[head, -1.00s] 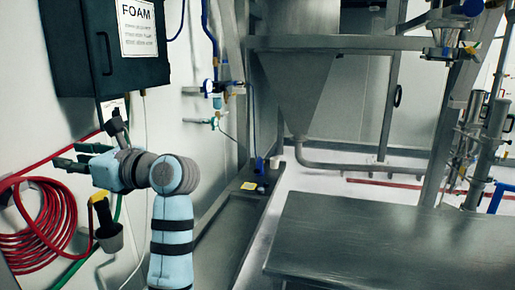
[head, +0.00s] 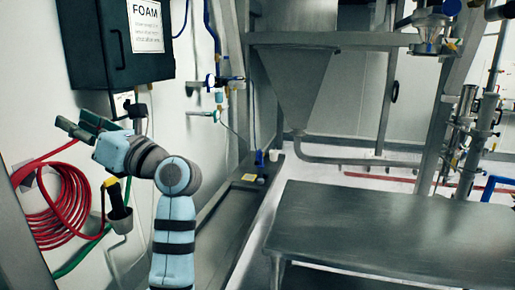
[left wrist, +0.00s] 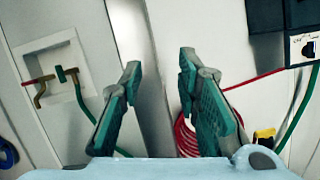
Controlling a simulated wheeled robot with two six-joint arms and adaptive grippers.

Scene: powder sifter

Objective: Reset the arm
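My left gripper (head: 73,124) is raised at the left in the head view, on my pale blue arm with dark bands. Its fingers point up and left, near the wall. In the left wrist view the two green-padded fingers of the left gripper (left wrist: 160,72) stand well apart with nothing between them. It is open and empty. My right gripper is in neither view.
Red coiled hose (head: 62,205) hangs on the wall below the gripper. A dark FOAM box (head: 90,45) is above it. A yellow-and-black handled tool (head: 115,197) sits in a wall holder. A metal table (head: 400,230) stands bare at right; a hopper (head: 290,80) stands behind.

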